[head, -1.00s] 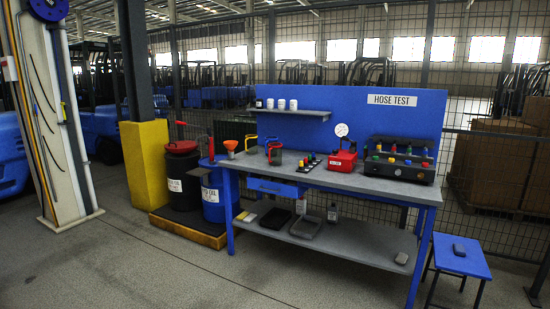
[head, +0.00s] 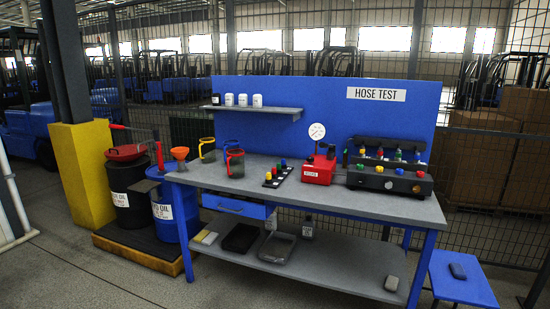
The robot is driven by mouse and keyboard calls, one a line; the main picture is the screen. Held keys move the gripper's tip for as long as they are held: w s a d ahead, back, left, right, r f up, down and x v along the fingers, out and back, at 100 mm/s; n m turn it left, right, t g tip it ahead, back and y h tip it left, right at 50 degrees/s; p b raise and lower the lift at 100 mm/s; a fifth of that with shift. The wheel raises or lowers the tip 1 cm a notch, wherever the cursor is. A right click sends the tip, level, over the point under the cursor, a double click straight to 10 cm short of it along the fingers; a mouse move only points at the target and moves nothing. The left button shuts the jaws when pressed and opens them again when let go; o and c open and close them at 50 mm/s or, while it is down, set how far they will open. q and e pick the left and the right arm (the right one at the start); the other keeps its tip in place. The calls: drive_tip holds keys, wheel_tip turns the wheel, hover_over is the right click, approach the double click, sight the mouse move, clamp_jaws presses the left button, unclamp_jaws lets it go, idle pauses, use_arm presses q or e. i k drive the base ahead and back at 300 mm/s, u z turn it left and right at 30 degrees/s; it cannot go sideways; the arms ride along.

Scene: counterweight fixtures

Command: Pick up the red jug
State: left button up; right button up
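A see-through grey-green jug with a red rim and handle (head: 236,165) stands upright on the left part of the workbench (head: 330,185). A similar jug with a yellow rim and handle (head: 207,151) stands just behind it to the left. Neither of my grippers shows in the head view.
A row of colored caps (head: 274,175), a red pump box with a gauge (head: 318,168) and a black valve block (head: 388,178) stand right of the jugs. Drums (head: 127,195) stand left of the bench, a blue stool (head: 463,282) right. Floor in front is clear.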

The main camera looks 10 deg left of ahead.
sight(235, 158)
drive_tip(key=z, duration=0.15)
drive_tip(key=i, duration=2.15)
drive_tip(key=u, duration=0.15)
